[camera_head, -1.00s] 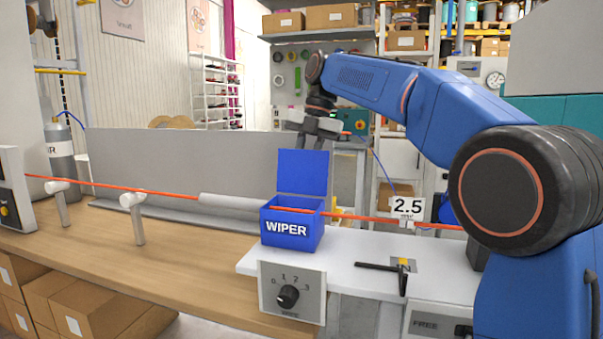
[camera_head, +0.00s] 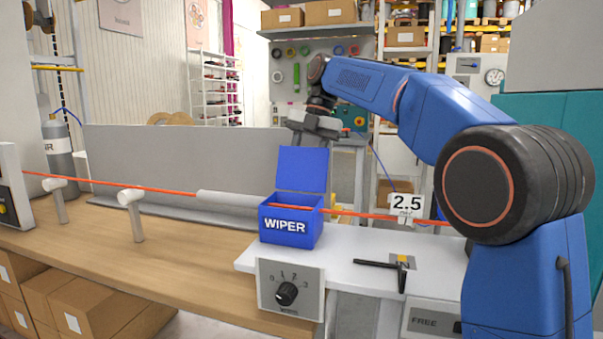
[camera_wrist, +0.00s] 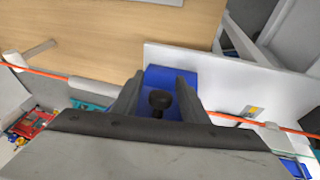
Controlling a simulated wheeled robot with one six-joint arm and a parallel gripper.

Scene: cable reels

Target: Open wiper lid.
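The blue wiper box (camera_head: 288,228), marked WIPER, sits on the white bench top with the orange cable running through it. Its blue lid (camera_head: 302,170) stands raised at the back edge, and the box is open on top. My gripper (camera_head: 310,140) is just above and behind the lid's top edge, fingers pointing down. In the wrist view its two dark fingers (camera_wrist: 158,98) are apart, with a dark round knob (camera_wrist: 159,102) between them and gaps either side. Blue surface shows beyond the knob; whether it is lid or box is unclear.
A dial panel (camera_head: 290,288), a black-handled lever (camera_head: 382,265) and a 2.5 sign (camera_head: 406,203) are close by. A grey panel (camera_head: 180,160) stands behind.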

